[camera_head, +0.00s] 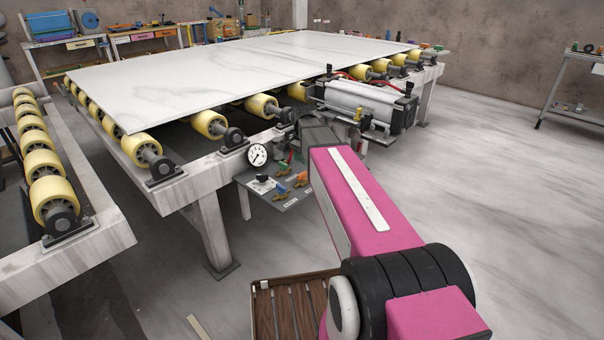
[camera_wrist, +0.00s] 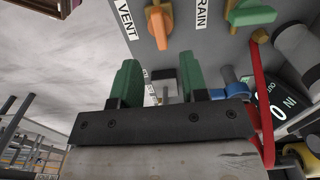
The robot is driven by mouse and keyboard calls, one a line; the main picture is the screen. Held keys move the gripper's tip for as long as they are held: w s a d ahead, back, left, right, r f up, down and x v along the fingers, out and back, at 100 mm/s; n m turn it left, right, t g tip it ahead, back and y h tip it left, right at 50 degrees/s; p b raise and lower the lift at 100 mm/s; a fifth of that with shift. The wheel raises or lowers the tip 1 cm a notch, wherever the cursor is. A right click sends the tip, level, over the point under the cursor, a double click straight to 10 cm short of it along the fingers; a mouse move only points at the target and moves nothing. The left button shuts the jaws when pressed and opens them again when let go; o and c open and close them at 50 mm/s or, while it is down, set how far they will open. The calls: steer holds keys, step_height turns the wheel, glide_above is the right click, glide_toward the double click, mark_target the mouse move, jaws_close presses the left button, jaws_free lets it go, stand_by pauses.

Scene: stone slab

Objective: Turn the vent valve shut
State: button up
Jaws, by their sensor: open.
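In the wrist view the VENT label (camera_wrist: 127,18) is on a grey panel, with an orange valve handle (camera_wrist: 160,22) just to its right. I take this handle as the vent valve. A DRAIN label (camera_wrist: 203,15) is right of it, beside a green handle (camera_wrist: 253,12). My gripper (camera_wrist: 160,82) has its two green fingers apart, below the orange handle in the picture and not touching it. A small grey fitting shows between the fingers; I cannot tell its depth. In the head view the valve panel (camera_head: 263,186) is under the table edge, and my arm hides the gripper.
In the head view a gauge (camera_head: 257,155) stands by the panel, a white slab (camera_head: 230,70) lies on yellow rollers, and a slatted wooden crate (camera_head: 262,287) is below.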

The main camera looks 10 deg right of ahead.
mark_target(302, 173)
step_height(302, 173, down, 7)
steer(key=shift+f, duration=0.15)
stand_by(0.4)
jaws_close()
